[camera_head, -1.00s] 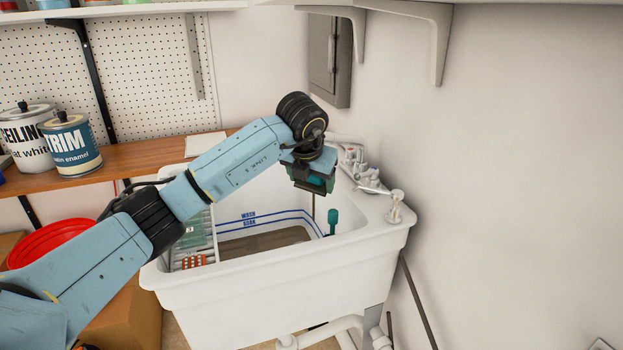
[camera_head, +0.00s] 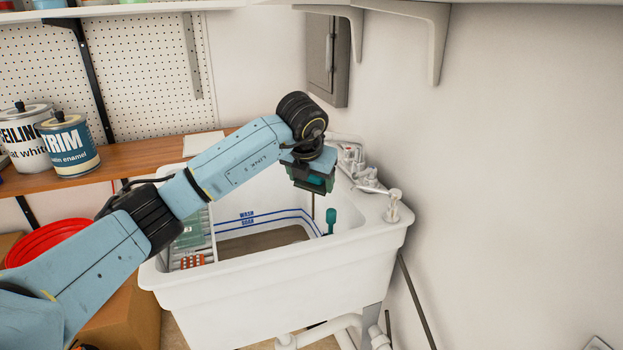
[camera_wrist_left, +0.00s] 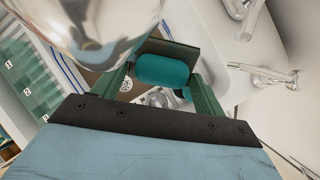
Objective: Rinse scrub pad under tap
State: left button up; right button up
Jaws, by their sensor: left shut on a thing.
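My left gripper (camera_head: 315,184) hangs over the right back part of the white sink (camera_head: 260,290), beside the tap fittings (camera_head: 365,172). It is shut on a teal piece, which I take to be the scrub pad (camera_wrist_left: 163,70); in the left wrist view it sits between the green fingers with a dark flat part behind it. A large shiny metal shape (camera_wrist_left: 105,25) fills the upper left of that view, close to the camera; I cannot tell if it is the spout. I cannot tell if water runs. My right gripper is out of view.
A teal-topped tool (camera_head: 331,216) stands in the basin. Bottles and a rack (camera_head: 192,240) are at the basin's left. Paint cans (camera_head: 70,147) stand on the wooden shelf; a red tub (camera_head: 40,243) is at lower left.

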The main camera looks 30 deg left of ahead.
pick_arm(q)
jog(key=shift+s+a, duration=0.1)
jog(key=shift+a, duration=0.05)
jog(key=shift+w+d, duration=0.25)
jog(key=shift+d, duration=0.35)
jog(key=shift+a, duration=0.15)
jog(key=shift+s+a, duration=0.25)
jog(key=shift+a, duration=0.2)
dwell(0.3)
jog(key=shift+w+d, duration=0.25)
jog(key=shift+d, duration=0.35)
jog(key=shift+a, duration=0.15)
jog(key=shift+s+a, duration=0.25)
jog(key=shift+a, duration=0.2)
